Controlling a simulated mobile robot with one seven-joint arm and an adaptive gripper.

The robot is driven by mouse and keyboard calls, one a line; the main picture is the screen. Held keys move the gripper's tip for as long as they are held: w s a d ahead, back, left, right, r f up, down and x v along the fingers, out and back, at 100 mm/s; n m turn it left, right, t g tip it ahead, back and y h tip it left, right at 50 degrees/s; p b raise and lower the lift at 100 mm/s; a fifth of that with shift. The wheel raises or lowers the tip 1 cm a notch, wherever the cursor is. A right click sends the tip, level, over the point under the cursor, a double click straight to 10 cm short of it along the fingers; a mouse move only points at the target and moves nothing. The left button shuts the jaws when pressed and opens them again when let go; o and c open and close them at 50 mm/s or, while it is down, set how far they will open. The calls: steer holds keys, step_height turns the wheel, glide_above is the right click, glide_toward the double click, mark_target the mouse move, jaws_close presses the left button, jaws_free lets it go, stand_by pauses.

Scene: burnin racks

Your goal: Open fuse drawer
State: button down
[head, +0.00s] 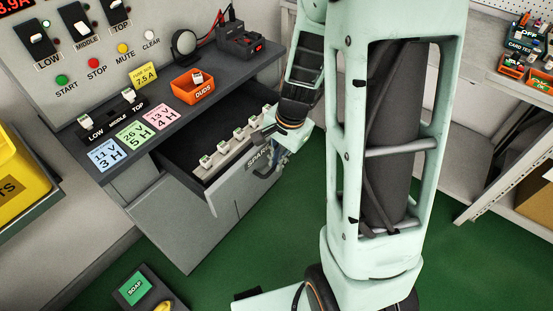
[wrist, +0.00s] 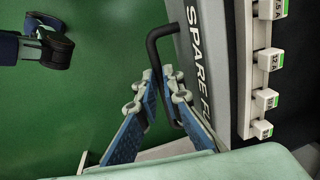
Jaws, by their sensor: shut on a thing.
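The fuse drawer (head: 190,157) is pulled out from under the dark bench, and several white fuses (head: 221,148) stand in a row inside it. Its grey front is lettered "SPARE F..." in the wrist view (wrist: 205,62), the rest cut off by the picture's edge or my gripper. A dark bar handle (wrist: 153,42) sticks out from that front. My gripper (wrist: 162,82) is at the handle, its blue fingers closed around the bar. In the head view my gripper (head: 277,148) is at the drawer's front, partly hidden by my own arm.
An orange DUDS bin (head: 191,88), coloured cards and switches stand on the bench top (head: 235,72). A yellow bin (head: 22,172) is at left. Shelving (head: 500,165) is at right; green floor lies between.

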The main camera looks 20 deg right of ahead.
steer(key=c, duration=2)
jaws_free()
steer(key=shift+c, duration=0.2)
step_height(320, 180, up, 12)
steer(key=s+d, duration=0.1)
steer(key=shift+s+d, duration=0.2)
steer(key=shift+s, duration=0.2)
steer(key=shift+f, duration=0.1)
